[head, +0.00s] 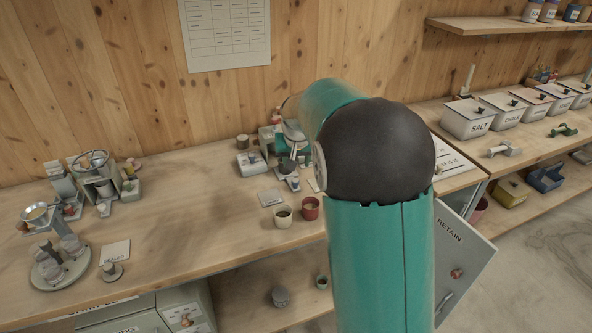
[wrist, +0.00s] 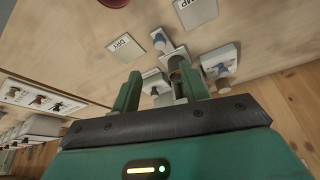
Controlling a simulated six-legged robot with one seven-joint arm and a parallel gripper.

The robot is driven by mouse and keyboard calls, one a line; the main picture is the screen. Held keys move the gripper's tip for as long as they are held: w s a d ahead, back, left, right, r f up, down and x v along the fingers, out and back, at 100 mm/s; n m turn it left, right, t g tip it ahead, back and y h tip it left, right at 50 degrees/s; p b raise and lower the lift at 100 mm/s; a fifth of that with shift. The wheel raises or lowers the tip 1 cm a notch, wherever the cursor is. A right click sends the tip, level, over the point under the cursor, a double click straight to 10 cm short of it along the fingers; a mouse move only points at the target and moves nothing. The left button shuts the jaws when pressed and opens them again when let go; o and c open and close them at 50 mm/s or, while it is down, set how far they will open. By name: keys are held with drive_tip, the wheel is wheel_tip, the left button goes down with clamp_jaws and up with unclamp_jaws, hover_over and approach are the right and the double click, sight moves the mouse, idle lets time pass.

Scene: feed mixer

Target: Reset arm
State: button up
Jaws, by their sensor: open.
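My arm fills the middle of the head view and bends over the bench (head: 190,212) toward the wall. In the wrist view my gripper (wrist: 164,88) shows two green fingers set well apart, so it is open. No object is clearly held. Small bench devices (wrist: 178,66) show beyond and between the fingertips; whether any touches a finger I cannot tell. In the head view my arm hides part of the same area, where a small white box (head: 251,163) and other small devices (head: 287,168) stand.
A white cup (head: 283,217) and a red cup (head: 310,208) stand near the bench's front edge. A scale (head: 37,214) and weights stand (head: 60,264) are at left. A RETAIN door (head: 462,250) hangs open at right. Lidded bins (head: 468,118) line the right bench.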

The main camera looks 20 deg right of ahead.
drive_tip(key=shift+v, duration=1.35)
drive_tip(key=s+a+r+n+y, duration=0.1)
drive_tip(key=s+a+r, duration=0.3)
drive_tip(key=s, duration=0.5)
drive_tip(key=s+a+r+n, duration=0.1)
drive_tip(key=s+a+r, duration=0.25)
drive_tip(key=s, duration=0.45)
drive_tip(key=s+a, duration=0.2)
drive_tip(key=s, duration=0.6)
drive_tip(key=s+a+f+n+t, duration=0.1)
drive_tip(key=s+a, duration=0.1)
drive_tip(key=s, duration=0.6)
drive_tip(key=shift+f+n, duration=0.2)
drive_tip(key=shift+n, duration=0.1)
